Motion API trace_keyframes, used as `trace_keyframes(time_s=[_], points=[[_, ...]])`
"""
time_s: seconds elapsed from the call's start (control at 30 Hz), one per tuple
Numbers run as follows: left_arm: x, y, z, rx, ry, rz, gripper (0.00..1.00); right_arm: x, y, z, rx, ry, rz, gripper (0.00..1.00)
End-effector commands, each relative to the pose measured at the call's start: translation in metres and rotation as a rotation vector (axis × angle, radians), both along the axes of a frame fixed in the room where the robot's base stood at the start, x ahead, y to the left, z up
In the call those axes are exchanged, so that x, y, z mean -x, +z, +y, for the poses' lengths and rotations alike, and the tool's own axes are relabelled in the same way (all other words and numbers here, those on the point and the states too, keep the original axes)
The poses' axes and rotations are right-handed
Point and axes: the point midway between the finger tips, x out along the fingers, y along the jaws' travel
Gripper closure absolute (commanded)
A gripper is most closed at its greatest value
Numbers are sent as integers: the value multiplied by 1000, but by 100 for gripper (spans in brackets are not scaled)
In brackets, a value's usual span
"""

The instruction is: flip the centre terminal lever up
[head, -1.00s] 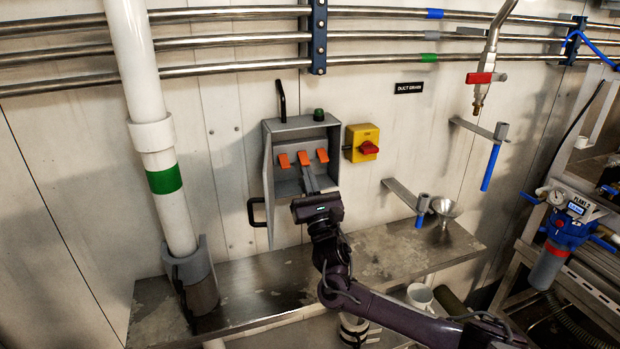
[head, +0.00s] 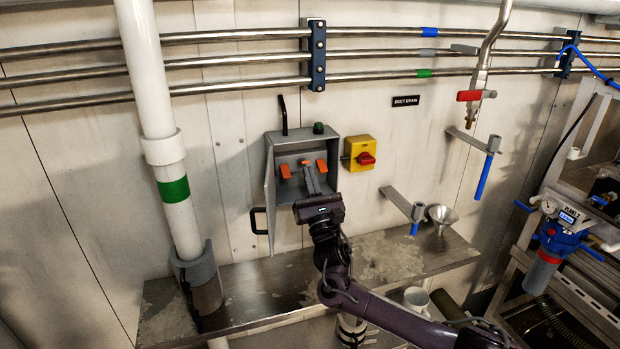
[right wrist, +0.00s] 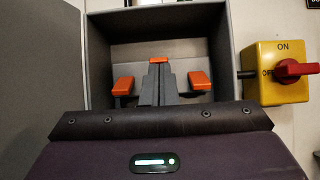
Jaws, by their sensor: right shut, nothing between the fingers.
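The open grey terminal box (head: 270,150) on the wall holds three orange levers in a row. The centre lever (right wrist: 158,60) shows only as an orange strip just above my right fingertips. The left lever (right wrist: 123,87) and right lever (right wrist: 199,80) stand clear on either side. My right gripper (head: 307,170) is shut and empty, its fingers reaching into the box in front of the centre lever and hiding most of it; it also shows in the right wrist view (right wrist: 158,72). I cannot tell whether the fingertips touch the lever. My left gripper is not in view.
The box door (head: 269,195) hangs open on the left. A yellow switch with a red knob (head: 360,153) is close on the right. A metal shelf (head: 250,290) runs below, with a funnel (head: 442,215) to the right. A white pipe (head: 150,90) stands left.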

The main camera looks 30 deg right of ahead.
Motion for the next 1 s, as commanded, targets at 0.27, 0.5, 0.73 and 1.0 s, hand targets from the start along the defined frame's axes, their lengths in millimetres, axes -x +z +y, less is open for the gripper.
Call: trace_keyframes(time_s=[0.27, 0.5, 0.73, 1.0], points=[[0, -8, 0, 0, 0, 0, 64, 12, -13, 3, 1, 1, 3, 100], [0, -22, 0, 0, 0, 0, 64, 44, -38, 11, 0, 1, 3, 100], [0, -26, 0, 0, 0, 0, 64, 61, -47, 14, 1, -1, 1, 100], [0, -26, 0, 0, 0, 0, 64, 62, -46, 15, 0, 0, 0, 100]])
